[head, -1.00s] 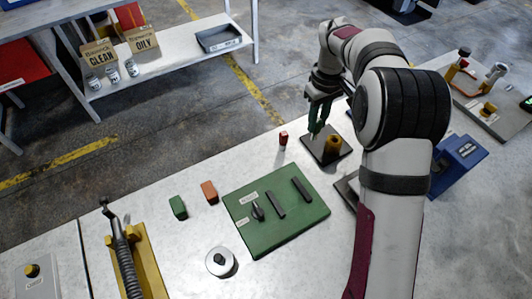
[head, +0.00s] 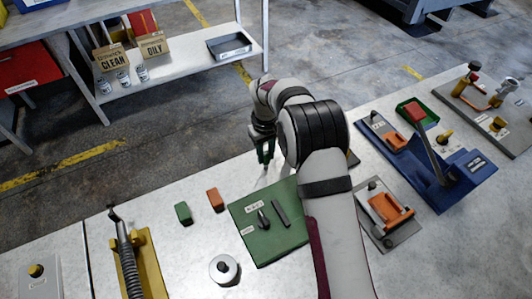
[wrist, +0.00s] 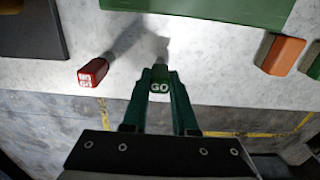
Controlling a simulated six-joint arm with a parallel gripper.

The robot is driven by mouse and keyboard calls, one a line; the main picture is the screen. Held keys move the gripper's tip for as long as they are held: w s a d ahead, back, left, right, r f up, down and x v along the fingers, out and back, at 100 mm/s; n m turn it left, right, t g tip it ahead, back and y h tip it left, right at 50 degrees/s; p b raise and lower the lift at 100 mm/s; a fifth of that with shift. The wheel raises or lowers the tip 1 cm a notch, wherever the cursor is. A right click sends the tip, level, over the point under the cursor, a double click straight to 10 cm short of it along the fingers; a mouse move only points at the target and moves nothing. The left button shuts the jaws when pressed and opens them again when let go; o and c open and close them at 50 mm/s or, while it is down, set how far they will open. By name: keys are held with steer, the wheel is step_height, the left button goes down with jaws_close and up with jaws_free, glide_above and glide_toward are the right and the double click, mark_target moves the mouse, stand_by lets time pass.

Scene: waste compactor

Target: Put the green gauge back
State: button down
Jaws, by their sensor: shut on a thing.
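My gripper (head: 265,160) has green fingers and points down over the pale bench, behind the green board. In the wrist view my gripper (wrist: 159,98) is shut on the green gauge (wrist: 160,84), a small green block marked "GO". I cannot tell its exact height above the bench. A red block (wrist: 92,72) with white lettering that seems to read "NO GO" lies left of it in the wrist view, apart from the fingers. The green board (head: 250,243) has white labels, a dark knob-like piece and a dark bar; my arm covers its right part.
A green block (head: 183,213) and an orange block (head: 215,199) stand left of the board. A round grey piece (head: 224,269) lies in front. An orange fixture (head: 388,210) and a blue press (head: 445,180) stand right of my arm. Bare bench lies between blocks and gripper.

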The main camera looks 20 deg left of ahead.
mark_target(266, 154)
steer(key=c, duration=0.7)
jaws_free()
steer(key=shift+f, duration=0.1)
step_height(266, 154, up, 12)
steer(key=s+d+r+m, duration=0.4)
steer(key=s+d+r, duration=0.15)
steer(key=d, duration=0.25)
steer(key=s+d+m, duration=0.3)
steer(key=s+d, duration=0.1)
steer(key=s, duration=0.4)
steer(key=s+d+m+y, duration=0.1)
steer(key=s+d+m, duration=0.3)
steer(key=s, duration=0.5)
steer(key=s+d+m, duration=0.3)
steer(key=s+d, duration=0.2)
steer(key=s, duration=0.3)
steer(key=shift+s+d+m+y, duration=0.25)
steer(key=shift+d+m+y, duration=0.05)
steer(key=shift+d+y, duration=0.1)
